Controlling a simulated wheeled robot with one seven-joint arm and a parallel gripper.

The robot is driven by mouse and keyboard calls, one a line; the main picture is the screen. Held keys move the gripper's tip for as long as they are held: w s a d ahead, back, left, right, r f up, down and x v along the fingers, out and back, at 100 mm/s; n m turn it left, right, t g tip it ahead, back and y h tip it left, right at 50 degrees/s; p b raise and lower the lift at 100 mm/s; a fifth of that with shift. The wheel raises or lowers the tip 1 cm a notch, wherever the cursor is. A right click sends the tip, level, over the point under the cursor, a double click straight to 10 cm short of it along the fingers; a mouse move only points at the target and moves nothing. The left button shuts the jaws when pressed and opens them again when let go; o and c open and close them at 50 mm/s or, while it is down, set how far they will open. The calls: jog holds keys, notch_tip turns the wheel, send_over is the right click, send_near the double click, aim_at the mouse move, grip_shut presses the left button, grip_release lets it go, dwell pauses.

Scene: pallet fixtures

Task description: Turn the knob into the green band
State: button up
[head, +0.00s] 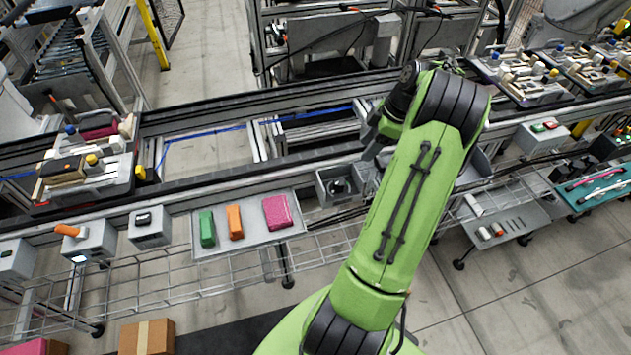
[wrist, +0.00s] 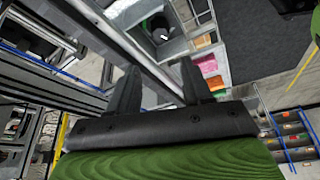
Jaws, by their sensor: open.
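No green band can be made out. My gripper (wrist: 158,82) is open and empty in the wrist view, its two dark fingers spread apart. In the head view the gripper (head: 374,138) is partly hidden by my green arm, above the conveyor and well to the right of that box.
A grey open bin (head: 338,186) with a dark round part inside is near my gripper; it also shows in the wrist view (wrist: 178,46). A tray (head: 262,243) holds green, orange and pink blocks. A box with an orange handle (head: 70,231) stands farther left. Conveyor rails run behind.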

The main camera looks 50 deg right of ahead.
aim_at(341, 181)
jog(key=b+x, duration=0.2)
jog(key=x, duration=1.4)
jog(key=c, duration=0.8)
jog(key=shift+b, duration=0.35)
